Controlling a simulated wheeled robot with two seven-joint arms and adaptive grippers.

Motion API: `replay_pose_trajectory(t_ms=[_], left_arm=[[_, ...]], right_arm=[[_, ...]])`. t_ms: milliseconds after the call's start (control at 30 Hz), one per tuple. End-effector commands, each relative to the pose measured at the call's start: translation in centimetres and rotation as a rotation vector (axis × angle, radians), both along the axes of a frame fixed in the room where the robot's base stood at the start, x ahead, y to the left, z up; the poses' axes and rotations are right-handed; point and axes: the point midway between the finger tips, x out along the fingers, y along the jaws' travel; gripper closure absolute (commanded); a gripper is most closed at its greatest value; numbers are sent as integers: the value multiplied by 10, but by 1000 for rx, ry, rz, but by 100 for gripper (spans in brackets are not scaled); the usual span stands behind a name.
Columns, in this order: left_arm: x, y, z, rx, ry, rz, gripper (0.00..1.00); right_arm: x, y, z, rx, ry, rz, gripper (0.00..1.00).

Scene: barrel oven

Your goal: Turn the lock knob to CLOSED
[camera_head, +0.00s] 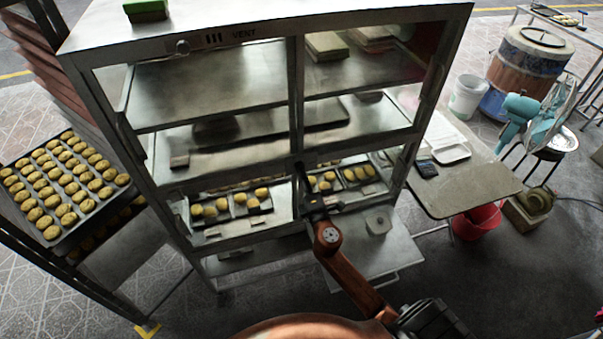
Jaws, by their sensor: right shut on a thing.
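The steel cabinet (297,100) with glass-fronted shelves stands in the middle of the head view. My right gripper (303,178) reaches up to its central post, about level with the lower shelf of pastries. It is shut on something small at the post. By its place there, this is the lock knob, but the fingers hide it, so its angle and any CLOSED marking cannot be read. My left gripper is not in view.
A pastry tray (75,228) is on a rack at left. A side table (465,185) stands right, with a red bucket (476,224) below and a teal fan (540,110) behind.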

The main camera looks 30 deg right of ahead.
Motion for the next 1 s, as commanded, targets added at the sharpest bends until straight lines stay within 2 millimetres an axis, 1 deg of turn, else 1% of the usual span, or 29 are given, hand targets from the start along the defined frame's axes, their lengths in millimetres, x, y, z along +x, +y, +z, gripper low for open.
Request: replay_pose_trajectory(t_ms=[33,400,433,600,667,900,1000], left_arm=[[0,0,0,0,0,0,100],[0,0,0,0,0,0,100],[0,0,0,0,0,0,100],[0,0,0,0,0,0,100],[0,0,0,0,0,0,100],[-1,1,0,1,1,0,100],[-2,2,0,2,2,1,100]], right_arm=[[0,2,-5,-3,9,3,97],[-1,2,-6,-6,11,3,97],[-1,2,-6,-6,11,3,71],[0,1,-5,-5,8,2,60],[0,1,-4,-6,7,1,56],[-1,0,-2,-5,5,1,56],[-5,2,-2,-5,5,1,56]])
